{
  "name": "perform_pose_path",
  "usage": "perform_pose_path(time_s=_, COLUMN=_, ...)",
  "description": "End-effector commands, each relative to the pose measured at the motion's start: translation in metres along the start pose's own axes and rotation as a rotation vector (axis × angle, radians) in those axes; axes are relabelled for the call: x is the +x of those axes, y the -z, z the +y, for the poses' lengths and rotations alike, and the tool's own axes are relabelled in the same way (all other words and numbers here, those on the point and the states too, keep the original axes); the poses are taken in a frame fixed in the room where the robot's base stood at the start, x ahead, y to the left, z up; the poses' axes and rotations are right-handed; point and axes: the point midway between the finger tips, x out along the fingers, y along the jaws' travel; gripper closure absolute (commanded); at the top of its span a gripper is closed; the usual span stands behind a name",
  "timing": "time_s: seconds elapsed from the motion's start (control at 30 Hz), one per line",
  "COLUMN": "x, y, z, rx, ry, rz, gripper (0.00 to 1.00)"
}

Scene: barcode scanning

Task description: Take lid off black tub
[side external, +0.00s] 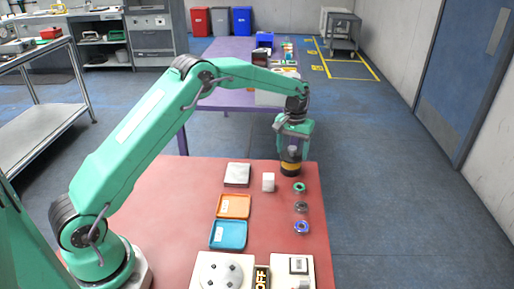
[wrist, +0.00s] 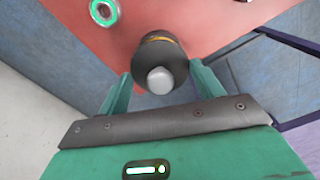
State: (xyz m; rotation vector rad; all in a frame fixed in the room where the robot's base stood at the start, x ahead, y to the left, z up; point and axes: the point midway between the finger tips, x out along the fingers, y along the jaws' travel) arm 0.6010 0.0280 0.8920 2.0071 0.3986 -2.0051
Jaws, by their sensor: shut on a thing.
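The black tub (side external: 291,171) stands upright near the far right corner of the red table, with a yellow band around it. Its dark lid (wrist: 160,50) shows from above in the wrist view, with a round grey knob (wrist: 160,80) on top. My gripper (side external: 291,156) points down over the tub, and its fingers are shut on the lid. In the wrist view, my gripper (wrist: 160,84) has one finger on each side of the knob and lid. The fingers partly hide the upper part of the tub in the side view. I cannot tell whether there is a gap under the lid.
A green ring-shaped piece (side external: 299,187), a dark one (side external: 301,207) and a blue one (side external: 302,227) line the right side. Orange (side external: 234,206) and blue (side external: 229,235) trays lie further left. The table edge is close behind the tub.

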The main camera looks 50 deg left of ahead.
Motion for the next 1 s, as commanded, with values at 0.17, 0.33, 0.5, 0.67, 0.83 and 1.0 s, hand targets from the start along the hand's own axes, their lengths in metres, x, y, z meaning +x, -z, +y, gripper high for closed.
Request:
perform_pose_path(time_s=0.17, x=-0.022, y=-0.011, z=0.010, rx=0.003, ry=0.000, rz=0.001, gripper=0.55)
perform_pose_path(time_s=0.33, x=-0.040, y=-0.034, z=0.029, rx=0.004, ry=-0.001, rz=0.001, gripper=0.55)
perform_pose_path(time_s=0.5, x=-0.057, y=-0.057, z=0.047, rx=0.003, ry=-0.001, rz=0.001, gripper=0.55)
perform_pose_path(time_s=0.67, x=-0.070, y=-0.075, z=0.061, rx=0.003, ry=0.000, rz=0.000, gripper=0.55)
perform_pose_path(time_s=0.83, x=-0.079, y=-0.086, z=0.070, rx=0.001, ry=0.000, rz=0.000, gripper=0.55)
perform_pose_path(time_s=1.0, x=-0.082, y=-0.090, z=0.074, rx=0.001, ry=0.000, rz=0.000, gripper=0.55)
